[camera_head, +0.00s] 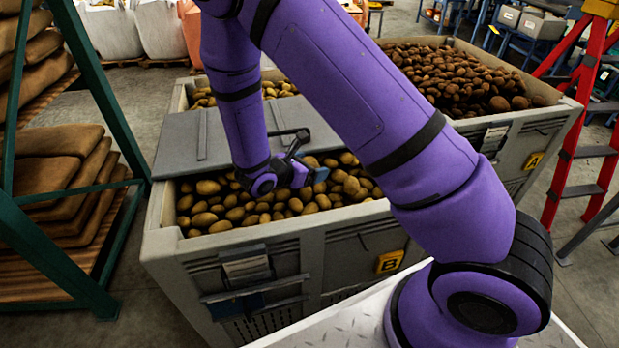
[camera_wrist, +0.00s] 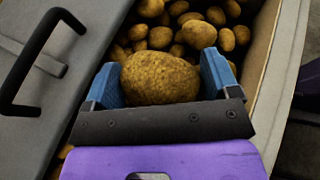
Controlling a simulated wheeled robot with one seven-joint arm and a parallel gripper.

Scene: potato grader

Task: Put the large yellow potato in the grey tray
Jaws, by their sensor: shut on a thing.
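A large yellow-brown potato (camera_wrist: 160,80) sits between the two blue fingers of my gripper (camera_wrist: 160,78) in the wrist view. My gripper is shut on it, one finger on each side. In the head view my gripper (camera_head: 312,178) is over the open part of the crate marked B (camera_head: 330,245), close to the potatoes; the held potato is hard to make out there. Several smaller potatoes (camera_wrist: 200,33) lie just beyond it in the wrist view. I see no grey tray that I can be sure of.
A grey lid (camera_head: 190,140) with a black handle (camera_wrist: 42,60) covers part of crate B. Crate A (camera_head: 530,125), full of darker potatoes, stands behind at right. A red ladder (camera_head: 590,130) is at far right. Sacks (camera_head: 60,170) lie on a green rack (camera_head: 110,100) at left.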

